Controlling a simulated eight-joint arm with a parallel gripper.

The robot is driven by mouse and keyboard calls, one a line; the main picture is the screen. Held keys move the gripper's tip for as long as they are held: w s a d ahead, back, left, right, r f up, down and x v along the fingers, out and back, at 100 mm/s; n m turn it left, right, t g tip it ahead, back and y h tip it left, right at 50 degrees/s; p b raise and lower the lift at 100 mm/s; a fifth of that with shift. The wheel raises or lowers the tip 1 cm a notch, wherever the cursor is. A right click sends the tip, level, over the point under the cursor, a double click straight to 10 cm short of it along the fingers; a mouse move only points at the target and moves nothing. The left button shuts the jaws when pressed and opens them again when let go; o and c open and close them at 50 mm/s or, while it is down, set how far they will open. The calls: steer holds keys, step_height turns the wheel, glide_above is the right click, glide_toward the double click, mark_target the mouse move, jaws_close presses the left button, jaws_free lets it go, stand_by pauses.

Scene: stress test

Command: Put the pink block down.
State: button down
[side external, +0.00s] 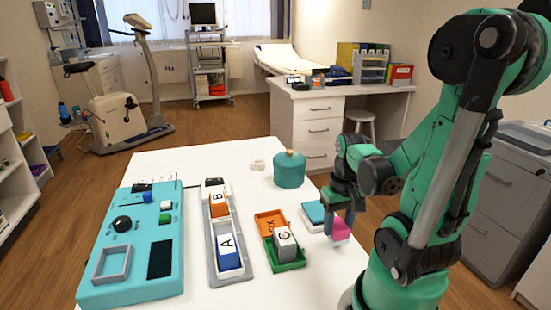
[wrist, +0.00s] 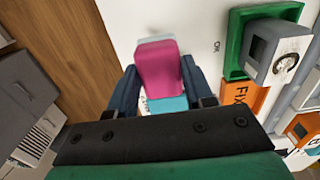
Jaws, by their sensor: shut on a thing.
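My gripper (side external: 343,213) is shut on the pink block (side external: 341,231) near the right edge of the white table (side external: 215,297). In the wrist view the pink block (wrist: 158,68) sits between the two dark fingers of my gripper (wrist: 160,85). The fingers hide part of the block in the side view. I cannot tell for sure whether its underside touches the table. A teal and white flat piece (side external: 313,213) lies just left of the gripper. Part of its teal surface also shows beside the block in the wrist view (wrist: 166,104).
Left of the gripper are a green tray (side external: 291,266) with a grey-white block (side external: 285,244) and an orange tray (side external: 268,219). Further left are a grey tray (side external: 213,267) with lettered blocks and a turquoise control panel (side external: 110,285). A teal pot (side external: 289,171) stands behind.

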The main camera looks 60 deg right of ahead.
mark_target(337, 224)
steer(key=shift+f, duration=1.15)
steer(key=shift+c, duration=1.7)
jaws_free()
steer(key=shift+r, duration=0.1)
step_height(337, 224, up, 11)
steer(key=shift+r, duration=0.2)
steer(key=w+a+n+t, duration=0.2)
steer(key=w+a+n, duration=0.1)
steer(key=w+a, duration=0.1)
steer(key=w+a+n+t, duration=0.2)
steer(key=w+a+n, duration=0.1)
steer(key=w+a, duration=0.2)
steer(key=w+a+n+t, duration=0.3)
steer(key=w+a, duration=0.1)
steer(key=a, duration=0.2)
steer(key=shift+w+r, duration=0.15)
steer(key=shift+w, duration=0.2)
